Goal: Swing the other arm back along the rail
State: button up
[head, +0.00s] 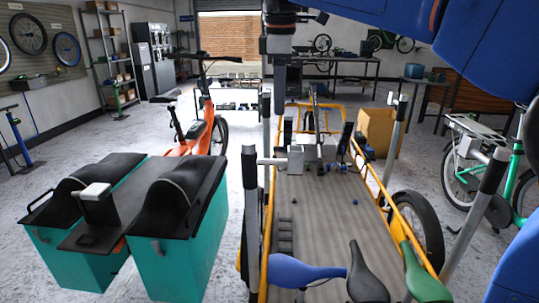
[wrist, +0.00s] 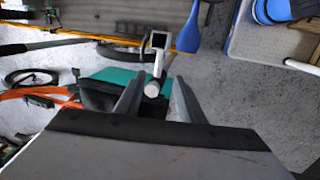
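The cargo bike's yellow rails (head: 264,243) edge a grey ribbed bed. At its near left, a light grey arm (head: 249,215) with a black grip stands upright with a short sideways stub. A similar arm (head: 467,235) at the near right leans outward. Another grey arm (head: 395,135) leans outward at the far right. My gripper (head: 281,88) points down above the bed's left side. In the wrist view its two dark fingers (wrist: 158,98) are apart. A grey bar with a pale round end (wrist: 152,88) shows between them; I cannot tell whether they touch it.
Teal boxes (head: 180,235) with a black top stand left of the bed, near an orange bike (head: 203,130). Blue, black and green saddles (head: 295,271) are at the near end. A green bike (head: 485,170) stands at the right. Floor shows left of the orange bike.

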aim_at(278, 160)
jog(key=w+f, duration=0.1)
jog(key=f, duration=0.4)
jog(key=w+f, duration=0.1)
jog(key=f, duration=0.5)
jog(key=w+f, duration=0.1)
jog(key=f, duration=0.5)
jog(key=shift+w, duration=0.2)
jog(key=shift+c, duration=0.6)
grip_shut()
